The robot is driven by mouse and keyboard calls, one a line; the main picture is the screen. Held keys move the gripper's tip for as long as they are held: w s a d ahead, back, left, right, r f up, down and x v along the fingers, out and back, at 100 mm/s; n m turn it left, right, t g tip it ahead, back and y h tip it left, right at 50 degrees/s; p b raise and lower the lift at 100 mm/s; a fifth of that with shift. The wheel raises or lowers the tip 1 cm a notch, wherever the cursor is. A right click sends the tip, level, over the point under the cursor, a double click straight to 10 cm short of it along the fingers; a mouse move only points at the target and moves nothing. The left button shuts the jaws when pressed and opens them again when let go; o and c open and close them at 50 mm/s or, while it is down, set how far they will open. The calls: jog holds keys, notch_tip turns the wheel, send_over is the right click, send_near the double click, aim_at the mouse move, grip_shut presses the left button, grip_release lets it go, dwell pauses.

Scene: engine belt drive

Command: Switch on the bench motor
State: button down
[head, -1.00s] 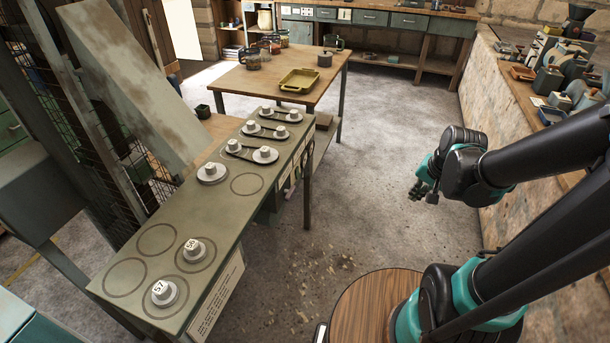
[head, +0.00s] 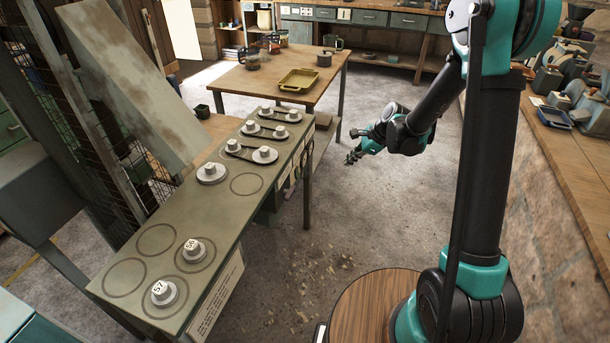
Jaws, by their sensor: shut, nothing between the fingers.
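The green bench (head: 150,277) carries the belt drive, with several pulleys joined by dark belts toward its far end. One white-hubbed pulley (head: 211,173) sits alone beside an empty ring mark (head: 246,184). Pulleys marked 50 (head: 195,250) and 57 (head: 164,292) sit in ring marks at the near end. I cannot make out a motor switch; small pale panels (head: 284,172) show on the bench's right side. My gripper (head: 352,158) is in the air right of the bench, apart from it, with its fingers shut and empty.
A wooden table (head: 257,79) with a yellow tray (head: 298,80) stands behind the bench. A stone-sided counter (head: 570,150) with tools runs along the right. A placard (head: 217,297) hangs on the bench's near side. The floor between bench and counter is open.

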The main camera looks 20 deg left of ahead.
aim_at(297, 173)
jog(key=w+a+f+m+g+y, duration=0.1)
jog(key=w+a+f+m, duration=0.2)
jog(key=a+f, duration=0.2)
jog(key=a, duration=0.2)
jog(key=shift+a+f+m, duration=0.25)
jog(key=shift+a+m, duration=0.05)
jog(key=shift+m, duration=0.1)
jog(key=a+r+x, duration=0.1)
jog(key=a+x, duration=0.1)
jog(key=x, duration=1)
jog(key=shift+a, duration=0.4)
jog(key=shift+r, duration=0.1)
jog(key=shift+w, duration=0.1)
